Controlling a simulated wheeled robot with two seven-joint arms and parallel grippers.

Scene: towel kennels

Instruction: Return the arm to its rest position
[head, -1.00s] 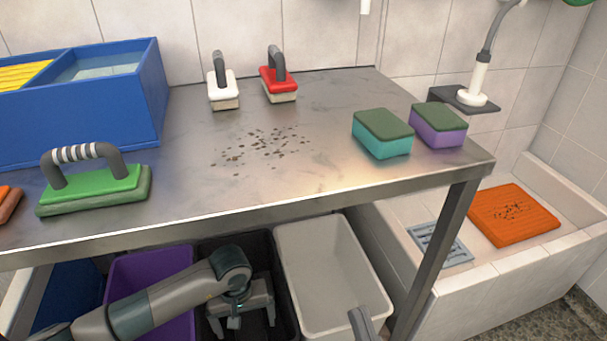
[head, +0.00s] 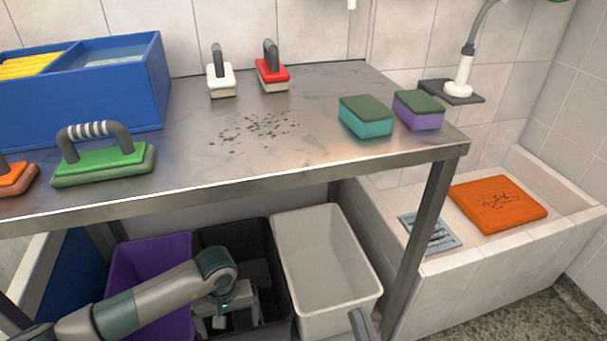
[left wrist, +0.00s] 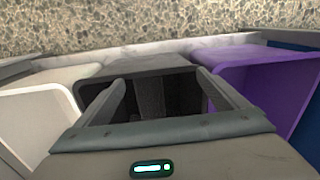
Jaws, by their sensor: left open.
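My left gripper (head: 236,312) is low in front of the table, over the black bin (head: 283,290). Its two fingers are apart with nothing between them. In the left wrist view the open fingers (left wrist: 160,88) point at the black bin (left wrist: 130,65), with the white bin on the left and the purple bin on the right. Only a small grey piece of my right arm (head: 361,325) shows at the bottom edge of the head view; its gripper fingers cannot be made out.
The metal table (head: 230,175) carries a blue divided box (head: 90,105), handled brushes, two sponges (head: 366,116) and dark crumbs (head: 250,130). A purple bin (head: 150,260) and a white bin (head: 325,270) flank the black one. An orange towel (head: 497,203) lies in the basin (head: 540,230) at right.

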